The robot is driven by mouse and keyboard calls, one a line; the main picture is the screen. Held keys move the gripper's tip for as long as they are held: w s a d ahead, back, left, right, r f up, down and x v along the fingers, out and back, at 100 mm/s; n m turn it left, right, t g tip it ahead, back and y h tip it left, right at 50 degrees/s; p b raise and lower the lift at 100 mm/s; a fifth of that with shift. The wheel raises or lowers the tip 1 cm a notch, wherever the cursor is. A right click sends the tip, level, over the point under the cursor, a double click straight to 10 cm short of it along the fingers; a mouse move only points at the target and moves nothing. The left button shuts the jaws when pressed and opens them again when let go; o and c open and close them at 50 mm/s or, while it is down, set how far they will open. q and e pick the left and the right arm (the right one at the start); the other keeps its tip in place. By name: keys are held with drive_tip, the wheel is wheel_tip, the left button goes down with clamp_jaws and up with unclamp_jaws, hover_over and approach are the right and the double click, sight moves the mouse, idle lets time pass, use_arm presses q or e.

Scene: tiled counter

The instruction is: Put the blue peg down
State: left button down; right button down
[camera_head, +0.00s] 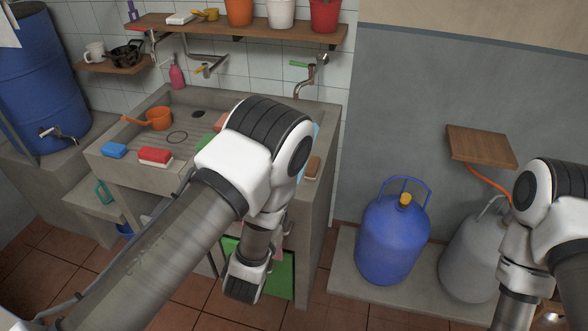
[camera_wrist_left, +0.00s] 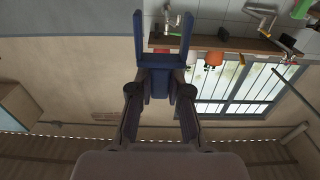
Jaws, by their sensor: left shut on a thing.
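The blue peg (camera_wrist_left: 162,60) shows in the left wrist view as a dark blue piece with two parallel prongs pointing away from the gripper. My left gripper (camera_wrist_left: 160,88) is shut on its near end, and the prongs stick out past the fingertips. In the head view my left arm reaches in front of the sink counter. Its gripper and the peg are hidden there behind the arm. My right arm is at the right edge of the head view, and its gripper is not visible.
A shelf (camera_head: 160,22) with pots is above. A blue gas cylinder (camera_head: 390,240) and grey cylinder (camera_head: 468,262) stand right.

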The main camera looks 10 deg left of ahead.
use_arm(q)
drive_tip(key=w+a+b, duration=0.1)
drive_tip(key=w+b, duration=0.1)
drive_tip(key=w, duration=0.3)
drive_tip(key=w+a+f+b, duration=0.1)
drive_tip(key=w+a, duration=0.1)
drive_tip(key=w, duration=0.3)
drive_tip(key=w+a+b, duration=0.1)
drive_tip(key=w+b, duration=0.1)
drive_tip(key=w, duration=0.3)
drive_tip(key=shift+a+f+b, duration=0.25)
drive_tip(key=shift+f+b, duration=0.05)
drive_tip(key=shift+f, duration=0.05)
drive_tip(key=f, duration=0.1)
drive_tip(key=f+b, duration=0.2)
drive_tip(key=shift+w, duration=0.25)
drive_tip(key=shift+f, duration=0.35)
drive_tip(key=shift+w+r, duration=0.1)
drive_tip(key=c, duration=1.1)
unclamp_jaws()
